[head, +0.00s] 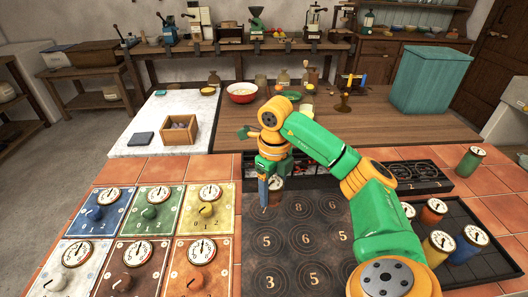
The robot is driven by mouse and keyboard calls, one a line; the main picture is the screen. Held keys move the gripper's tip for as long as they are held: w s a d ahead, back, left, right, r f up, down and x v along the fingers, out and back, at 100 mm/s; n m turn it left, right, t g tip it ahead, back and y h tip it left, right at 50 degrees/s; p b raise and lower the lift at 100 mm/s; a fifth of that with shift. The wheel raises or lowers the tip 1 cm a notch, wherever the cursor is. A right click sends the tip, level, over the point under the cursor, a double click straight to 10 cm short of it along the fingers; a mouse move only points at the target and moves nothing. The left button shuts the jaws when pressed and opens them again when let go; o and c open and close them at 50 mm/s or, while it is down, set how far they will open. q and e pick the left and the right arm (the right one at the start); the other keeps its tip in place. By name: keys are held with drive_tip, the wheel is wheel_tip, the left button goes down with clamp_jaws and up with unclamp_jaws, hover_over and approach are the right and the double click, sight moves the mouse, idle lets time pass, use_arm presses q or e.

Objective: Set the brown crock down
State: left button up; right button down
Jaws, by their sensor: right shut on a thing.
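My right gripper (267,200) hangs over the dark board with numbered ring spots (322,262), near its back left part. It is shut on the brown crock (277,184), a small upright jar with a pale dial on top. My gripper partly covers the crock. I cannot tell whether the crock's base touches the board. Numbers such as 8, 6, 5 and 3 show on the board. My left gripper is not in view.
Panels with dials and knobs (152,213) lie left of the board. A dark tray (490,265) at right holds an orange crock (433,213), a yellow crock (438,246) and a blue crock (467,245). A green crock (469,163) stands behind them. My right arm crosses the board's right side.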

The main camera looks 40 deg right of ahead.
drive_tip(key=w+f, duration=0.2)
drive_tip(key=f, duration=0.1)
drive_tip(key=w+f, duration=0.1)
drive_tip(key=shift+w+d+f+p, duration=0.25)
drive_tip(key=shift+f+p, duration=0.05)
wheel_tip(320, 180, down, 3)
drive_tip(key=shift+r+p, duration=0.15)
drive_tip(key=shift+p, duration=0.4)
drive_tip(key=shift+d+f, duration=0.1)
drive_tip(key=shift+f, duration=0.3)
drive_tip(key=shift+c, duration=0.3)
unclamp_jaws()
drive_tip(key=shift+r, duration=0.3)
wheel_tip(320, 180, up, 12)
